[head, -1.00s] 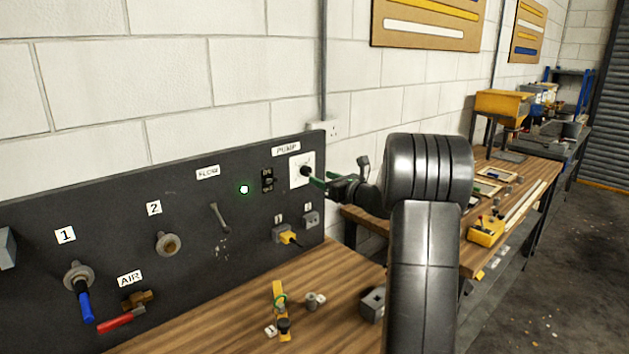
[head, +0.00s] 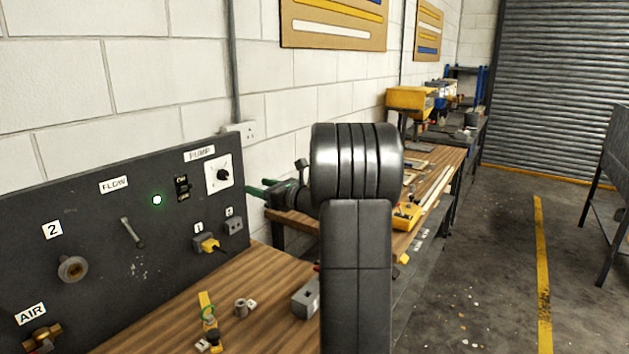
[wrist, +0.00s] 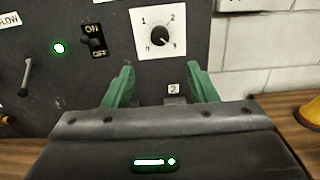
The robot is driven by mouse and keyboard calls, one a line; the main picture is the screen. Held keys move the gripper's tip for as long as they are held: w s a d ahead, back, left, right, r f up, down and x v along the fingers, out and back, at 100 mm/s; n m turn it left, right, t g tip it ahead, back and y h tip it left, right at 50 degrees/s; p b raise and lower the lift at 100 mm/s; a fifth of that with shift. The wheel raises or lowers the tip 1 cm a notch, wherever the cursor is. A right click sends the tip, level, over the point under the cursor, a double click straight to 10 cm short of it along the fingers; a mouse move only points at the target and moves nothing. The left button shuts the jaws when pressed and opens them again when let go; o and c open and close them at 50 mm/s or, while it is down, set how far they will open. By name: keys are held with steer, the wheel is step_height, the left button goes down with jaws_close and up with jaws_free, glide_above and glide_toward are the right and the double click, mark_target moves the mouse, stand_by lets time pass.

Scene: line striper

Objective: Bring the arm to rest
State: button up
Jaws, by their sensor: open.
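My gripper (head: 257,188) stands to the right of the black panel (head: 110,190), its green fingers pointing left toward it in the head view. In the wrist view my gripper (wrist: 160,85) is open and empty, with a finger on each side. The pump knob (wrist: 159,37) on its white dial shows beyond the fingers, apart from them; in the head view the knob (head: 223,174) is clear of my gripper. My dark arm hides part of the bench.
A lit green lamp (head: 157,200) and an on/off switch (head: 182,188) sit on the panel. A yellow tool (head: 208,318) and a grey fitting (head: 241,308) lie on the wooden bench (head: 165,320). Open floor (head: 470,270) lies at right.

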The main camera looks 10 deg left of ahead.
mark_target(225, 176)
steer(key=p+x, duration=0.3)
steer(key=x, duration=1)
steer(key=shift+a+p, duration=0.1)
steer(key=shift+p, duration=0.2)
